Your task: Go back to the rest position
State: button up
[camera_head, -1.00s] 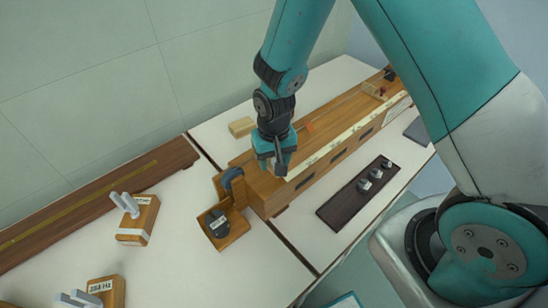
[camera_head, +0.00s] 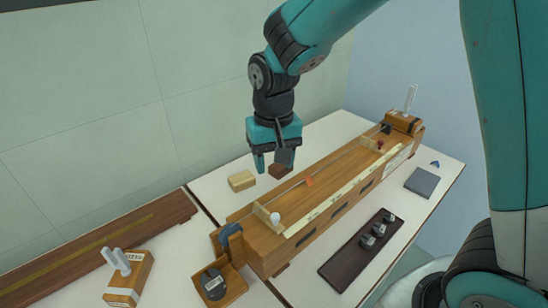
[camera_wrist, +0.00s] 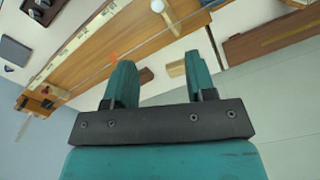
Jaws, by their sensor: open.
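My gripper (camera_head: 271,164) is open and empty, raised above the bench at the back side of a long wooden box instrument (camera_head: 330,190). Its two teal fingers (camera_wrist: 160,68) stand apart in the wrist view with nothing held between them. A dark brown block (camera_head: 281,171) is partly hidden behind a finger. A pale wood block (camera_head: 241,181) lies left of the gripper.
A dark tray (camera_head: 338,268) with several metal weights lies in front of the box. A grey pad (camera_head: 422,182) is at right. A tuning fork on a box (camera_head: 128,279) stands at lower left, another (camera_head: 405,120) at the far end. The air around the gripper looks clear.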

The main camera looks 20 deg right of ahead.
jog(key=shift+r, duration=0.3)
jog(key=s+a+r+n+y, duration=0.2)
jog(key=s+r+n, duration=0.2)
jog(key=s, duration=0.6)
jog(key=s+a+r+n+y, duration=0.2)
jog(key=s+r+n, duration=0.2)
jog(key=s, duration=0.5)
jog(key=shift+s+r, duration=0.15)
jog(key=shift+s, duration=0.2)
dwell(1.0)
